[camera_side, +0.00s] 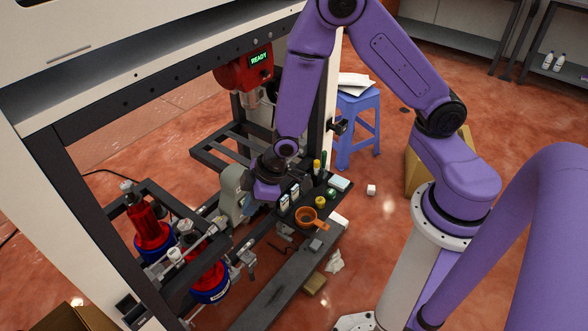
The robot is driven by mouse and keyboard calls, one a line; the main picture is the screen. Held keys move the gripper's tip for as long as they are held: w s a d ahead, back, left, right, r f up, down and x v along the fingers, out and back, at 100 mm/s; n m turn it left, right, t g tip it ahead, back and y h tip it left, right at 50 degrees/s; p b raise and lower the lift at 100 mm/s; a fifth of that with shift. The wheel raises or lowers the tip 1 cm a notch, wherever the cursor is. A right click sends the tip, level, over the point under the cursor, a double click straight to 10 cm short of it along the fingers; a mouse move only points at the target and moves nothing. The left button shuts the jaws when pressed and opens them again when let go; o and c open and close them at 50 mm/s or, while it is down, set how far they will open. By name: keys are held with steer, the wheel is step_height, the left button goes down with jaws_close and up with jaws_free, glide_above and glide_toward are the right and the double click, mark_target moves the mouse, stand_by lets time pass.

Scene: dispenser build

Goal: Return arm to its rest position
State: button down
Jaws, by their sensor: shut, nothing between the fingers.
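My purple arm (305,100) reaches down from the upper right, in front of the dispenser machine's frame. My gripper (264,190) is at its lower end, low over the dark bench (275,295). It is shut and holds nothing. It is close to a grey rounded machine part (232,190) on its left and small bottles on its right. Its fingertips are small and dark, and I cannot tell whether they touch anything.
The red dispenser head (243,70) shows READY. Small white bottles (284,203), an orange cup (307,217) and a yellow-topped item (317,167) crowd the gripper. Red cylinders (146,225) stand left. A blue stool (357,125) is behind. The dark frame post is close to the arm.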

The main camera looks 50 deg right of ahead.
steer(key=s+d+r+n+g+h, duration=0.1)
steer(key=s+d+r+g, duration=0.1)
steer(key=s+r, duration=0.95)
steer(key=s+d+r+n+g+h, duration=0.1)
steer(key=s+d+r, duration=0.6)
steer(key=s, duration=0.3)
steer(key=shift+s+d+r+n+g+h, duration=0.3)
steer(key=shift+s+d+r+h, duration=0.1)
steer(key=shift+d, duration=0.4)
